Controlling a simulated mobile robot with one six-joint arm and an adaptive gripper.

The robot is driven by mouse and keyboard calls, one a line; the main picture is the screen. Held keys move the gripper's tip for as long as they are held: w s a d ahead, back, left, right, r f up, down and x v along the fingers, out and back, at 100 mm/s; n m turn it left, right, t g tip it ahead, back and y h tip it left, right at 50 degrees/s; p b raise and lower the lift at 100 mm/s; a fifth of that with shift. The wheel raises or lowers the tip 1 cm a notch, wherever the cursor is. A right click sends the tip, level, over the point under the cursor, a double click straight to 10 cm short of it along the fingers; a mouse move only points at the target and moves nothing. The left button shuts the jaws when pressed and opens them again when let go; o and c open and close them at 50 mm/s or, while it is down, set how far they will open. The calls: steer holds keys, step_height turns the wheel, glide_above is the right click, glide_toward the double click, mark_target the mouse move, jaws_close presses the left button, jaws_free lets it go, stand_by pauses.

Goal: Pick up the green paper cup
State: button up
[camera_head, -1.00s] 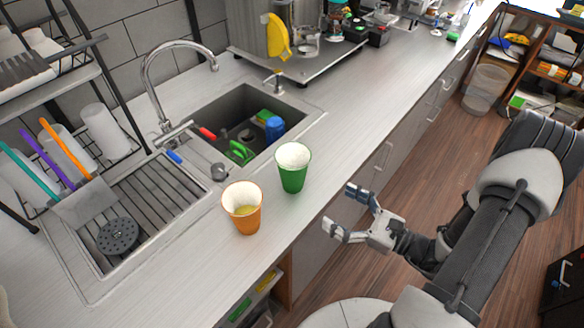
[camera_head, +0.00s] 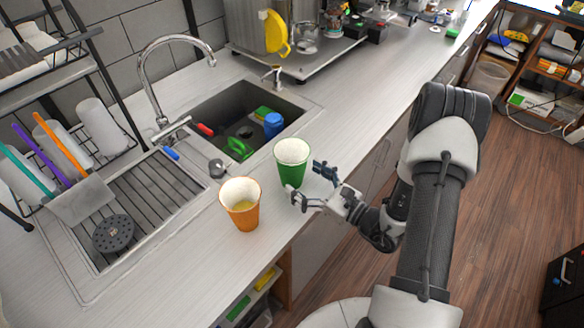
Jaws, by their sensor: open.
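The green paper cup (camera_head: 283,170) stands upright on the counter near its front edge, with its pale open mouth facing up. My gripper (camera_head: 305,182) is open beside the cup's lower right side. One finger overlaps the right edge of the cup in the picture and the other reaches its lower front. I cannot tell whether either finger touches the cup. Part of the cup's lower right is hidden by the fingers.
The sink (camera_head: 222,105) with several coloured items lies behind. The counter (camera_head: 370,82) to the right is clear up to the appliances at the back.

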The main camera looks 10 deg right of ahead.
mark_target(292, 171)
steer(key=x, duration=0.4)
steer(key=shift+w+a+r+b, duration=0.15)
steer(key=shift+w+a+b, duration=0.1)
steer(key=shift+w+b, duration=0.1)
steer(key=shift+s, duration=0.1)
steer(key=c, duration=1.2)
